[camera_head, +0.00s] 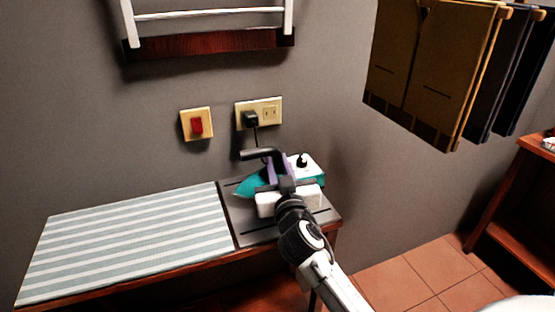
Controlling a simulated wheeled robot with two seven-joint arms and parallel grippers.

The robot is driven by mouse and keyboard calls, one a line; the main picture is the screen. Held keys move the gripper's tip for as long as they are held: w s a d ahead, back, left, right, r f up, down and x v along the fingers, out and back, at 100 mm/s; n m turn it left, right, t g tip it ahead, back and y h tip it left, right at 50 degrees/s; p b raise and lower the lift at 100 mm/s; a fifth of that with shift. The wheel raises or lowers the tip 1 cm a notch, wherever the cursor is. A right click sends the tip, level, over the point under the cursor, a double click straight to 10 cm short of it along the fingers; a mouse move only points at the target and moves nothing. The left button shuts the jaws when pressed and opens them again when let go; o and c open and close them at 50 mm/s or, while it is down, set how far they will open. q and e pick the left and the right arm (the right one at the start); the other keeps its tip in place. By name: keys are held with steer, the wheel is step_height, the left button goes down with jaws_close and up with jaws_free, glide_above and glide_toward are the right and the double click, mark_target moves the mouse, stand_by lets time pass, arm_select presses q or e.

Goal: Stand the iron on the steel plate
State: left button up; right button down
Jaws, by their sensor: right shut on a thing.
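The iron (252,186) has a teal body, a purple part and a white rear end with a dark knob. It is over the dark steel plate (248,232) at the right end of the board, with its pointed teal end to the left. It looks roughly level, but I cannot tell whether it touches the plate. My right gripper (282,176) is shut on the iron from the front and hides its middle. My left gripper is out of view.
A striped ironing surface (130,240) fills the board left of the plate. A plugged-in black cord (251,122) hangs behind the iron, beside a red switch (197,126). Folded clothes (435,75) hang at the upper right. A wooden shelf (510,195) stands at right.

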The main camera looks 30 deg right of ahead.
steer(key=shift+f+b, duration=0.5)
steer(key=shift+f, duration=1.1)
steer(key=c, duration=2)
jaws_free()
steer(key=shift+f, duration=0.4)
steer(key=o, duration=0.4)
steer(key=shift+r, duration=0.1)
steer(key=b+v, duration=0.1)
steer(key=v, duration=0.6)
steer(key=shift+s+a+r, duration=0.1)
steer(key=shift+s+a, duration=0.1)
steer(key=shift+s, duration=0.05)
